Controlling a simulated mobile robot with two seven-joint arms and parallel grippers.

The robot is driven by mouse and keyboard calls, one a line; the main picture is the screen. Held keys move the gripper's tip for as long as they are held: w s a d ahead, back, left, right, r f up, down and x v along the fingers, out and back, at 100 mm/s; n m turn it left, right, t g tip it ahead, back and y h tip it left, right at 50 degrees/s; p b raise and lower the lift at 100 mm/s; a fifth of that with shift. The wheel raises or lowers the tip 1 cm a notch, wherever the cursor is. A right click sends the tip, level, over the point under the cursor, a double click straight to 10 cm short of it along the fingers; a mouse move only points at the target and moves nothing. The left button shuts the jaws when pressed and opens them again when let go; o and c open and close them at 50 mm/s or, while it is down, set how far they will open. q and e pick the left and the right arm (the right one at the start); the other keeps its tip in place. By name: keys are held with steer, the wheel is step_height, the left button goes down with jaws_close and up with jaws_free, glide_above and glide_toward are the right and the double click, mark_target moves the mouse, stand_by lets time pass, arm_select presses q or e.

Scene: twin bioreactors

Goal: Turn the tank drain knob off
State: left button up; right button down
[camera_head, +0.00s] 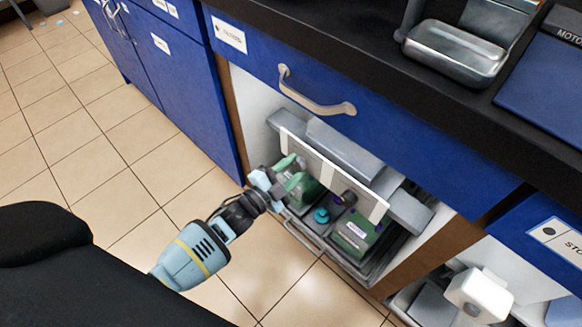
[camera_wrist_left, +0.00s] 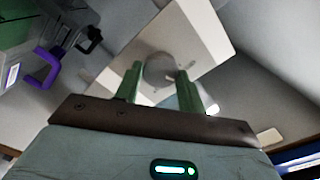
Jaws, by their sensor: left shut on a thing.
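A white panel (camera_head: 325,172) is mounted inside the open cabinet bay under the counter. A round grey knob (camera_wrist_left: 160,70) on the panel sits between the two green fingers of my left gripper (camera_wrist_left: 158,92), in the left wrist view. The gripper is shut on this knob. In the head view my left gripper (camera_head: 290,172) reaches the panel's left part, and its fingers largely hide that knob. A second, dark knob (camera_head: 348,197) sticks out of the panel farther right, with nothing on it. My right gripper is not in view.
Green containers (camera_head: 354,234) and a teal cap (camera_head: 321,215) lie below the panel. A purple handle (camera_wrist_left: 45,72) shows in the left wrist view. A blue drawer with a metal handle (camera_head: 312,98) is above the bay. Tiled floor (camera_head: 100,150) is free at left.

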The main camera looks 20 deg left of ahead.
arm_select(q)
steer(key=n, duration=0.2)
steer(key=shift+n+p, duration=0.3)
steer(key=shift+n, duration=0.6)
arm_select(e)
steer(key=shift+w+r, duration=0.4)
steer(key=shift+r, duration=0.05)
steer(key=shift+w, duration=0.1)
arm_select(q)
steer(key=o, duration=0.7)
steer(key=shift+o, duration=1.4)
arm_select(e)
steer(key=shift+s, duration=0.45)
arm_select(q)
steer(key=shift+s+a, duration=0.1)
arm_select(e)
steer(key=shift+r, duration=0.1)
arm_select(q)
steer(key=p+v, duration=0.2)
steer(key=v, duration=0.5)
steer(key=shift+s, duration=0.3)
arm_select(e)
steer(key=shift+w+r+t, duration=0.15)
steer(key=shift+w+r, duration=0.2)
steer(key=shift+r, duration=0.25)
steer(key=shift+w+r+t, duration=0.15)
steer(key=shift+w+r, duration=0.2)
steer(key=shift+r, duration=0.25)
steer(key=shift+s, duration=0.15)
